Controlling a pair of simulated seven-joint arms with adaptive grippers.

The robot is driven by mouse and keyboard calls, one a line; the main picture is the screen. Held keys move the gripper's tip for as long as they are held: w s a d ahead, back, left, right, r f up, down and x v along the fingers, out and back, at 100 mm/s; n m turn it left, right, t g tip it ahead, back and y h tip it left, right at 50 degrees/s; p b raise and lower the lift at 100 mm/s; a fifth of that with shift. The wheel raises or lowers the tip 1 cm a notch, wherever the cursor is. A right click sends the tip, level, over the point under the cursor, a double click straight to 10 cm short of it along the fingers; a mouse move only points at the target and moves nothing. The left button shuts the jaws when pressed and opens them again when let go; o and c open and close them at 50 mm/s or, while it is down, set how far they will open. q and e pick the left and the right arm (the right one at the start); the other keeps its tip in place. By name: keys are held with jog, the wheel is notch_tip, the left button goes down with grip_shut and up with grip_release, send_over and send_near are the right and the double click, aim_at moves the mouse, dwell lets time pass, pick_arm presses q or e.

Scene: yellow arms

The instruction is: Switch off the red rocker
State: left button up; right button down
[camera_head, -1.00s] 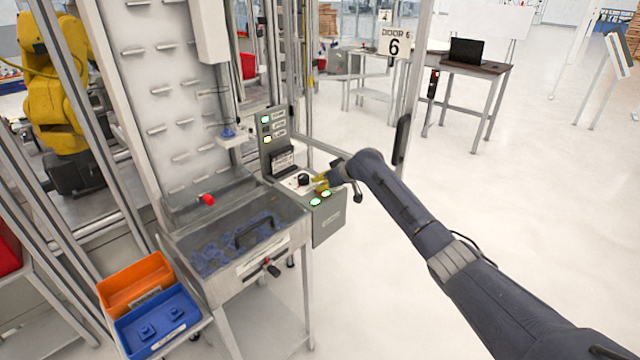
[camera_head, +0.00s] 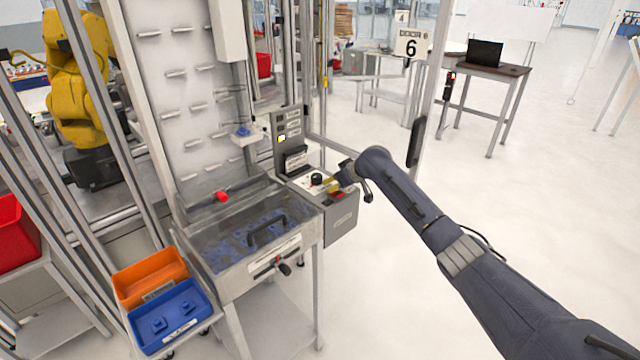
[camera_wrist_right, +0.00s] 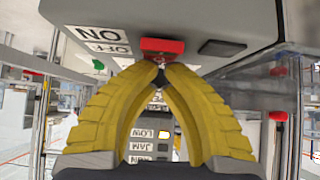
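The red rocker (camera_head: 338,194) is on the sloped top of the grey control box (camera_head: 342,222), and it also shows in the right wrist view (camera_wrist_right: 162,47). My right gripper (camera_head: 335,186) is over this panel. In the wrist view its yellow fingers (camera_wrist_right: 162,70) come together at the tips, right at the red rocker's edge, with nothing held between them. They look in contact with it or very near; I cannot tell which. ON and OFF labels (camera_wrist_right: 101,34) are beside the rocker. My left gripper is not in view.
A black knob (camera_head: 316,179) stands on the panel close to my gripper. An upright panel (camera_head: 290,125) behind has one lamp lit yellow. A clear-lidded bin (camera_head: 262,240) with a handle is at the left, with orange (camera_head: 150,277) and blue (camera_head: 170,318) trays.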

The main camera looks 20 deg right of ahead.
jog(key=shift+s+d, duration=0.1)
jog(key=shift+d, duration=0.05)
jog(key=shift+s+d+r, duration=0.2)
jog(key=shift+s+d, duration=0.15)
jog(key=shift+s, duration=0.3)
jog(key=shift+r, duration=0.1)
jog(key=r, duration=0.4)
jog(key=shift+w+a, duration=0.15)
jog(key=shift+w, duration=0.1)
jog(key=r+v, duration=0.1)
jog(key=v, duration=0.9)
jog(key=shift+w+a, duration=0.25)
jog(key=shift+w, duration=0.15)
jog(key=shift+f, duration=0.1)
